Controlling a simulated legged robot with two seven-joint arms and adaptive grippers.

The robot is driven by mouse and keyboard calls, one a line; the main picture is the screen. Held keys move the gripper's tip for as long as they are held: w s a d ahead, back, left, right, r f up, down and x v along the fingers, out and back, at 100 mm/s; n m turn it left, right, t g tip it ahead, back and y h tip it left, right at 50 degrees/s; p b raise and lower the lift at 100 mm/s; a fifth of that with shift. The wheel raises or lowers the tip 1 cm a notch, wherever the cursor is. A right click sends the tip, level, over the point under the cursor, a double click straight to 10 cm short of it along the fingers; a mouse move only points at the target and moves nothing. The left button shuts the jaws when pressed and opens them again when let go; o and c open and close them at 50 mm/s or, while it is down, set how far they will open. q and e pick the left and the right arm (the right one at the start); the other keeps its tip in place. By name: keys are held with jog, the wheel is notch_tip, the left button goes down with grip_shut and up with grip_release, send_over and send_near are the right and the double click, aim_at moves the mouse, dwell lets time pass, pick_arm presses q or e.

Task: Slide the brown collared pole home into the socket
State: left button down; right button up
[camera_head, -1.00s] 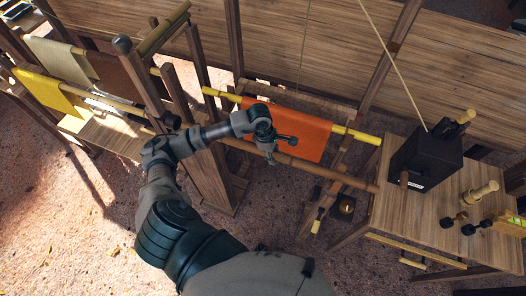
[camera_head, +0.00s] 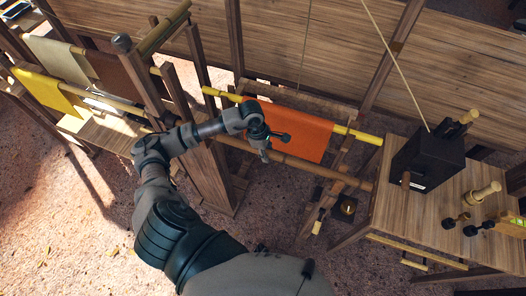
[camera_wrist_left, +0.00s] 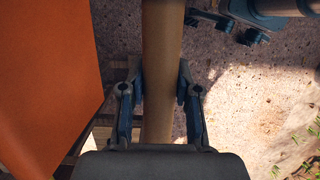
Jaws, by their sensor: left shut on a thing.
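The brown pole (camera_head: 330,172) lies nearly level below the orange sheet, with its right end by the table's left edge. My left gripper (camera_head: 265,152) is shut on it near the middle of its visible length. In the left wrist view the pole (camera_wrist_left: 161,50) runs between the two fingers (camera_wrist_left: 160,92). The pole's left part passes behind my left forearm, beside the wide wooden post (camera_head: 207,180). I cannot make out the socket or how the pole's left end sits. My right gripper is not in view.
An orange sheet (camera_head: 293,128) hangs on a yellow pole (camera_head: 358,136) just behind the brown pole. A dark box (camera_head: 428,158) and several small parts stand on the wooden table (camera_head: 400,215) at right. Yellow sheet (camera_head: 48,95) and other racks stand at left.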

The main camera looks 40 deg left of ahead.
pick_arm(q)
jog(key=shift+s+a, duration=0.15)
jog(key=shift+a, duration=0.6)
jog(key=shift+s+a+b, duration=0.1)
jog(key=shift+a+b, duration=0.3)
jog(key=shift+a, duration=0.15)
jog(key=shift+s+a, duration=0.1)
jog(key=shift+a, duration=0.2)
jog(key=shift+a, duration=0.2)
jog(key=c, duration=0.7)
grip_release()
jog(key=shift+c, duration=0.2)
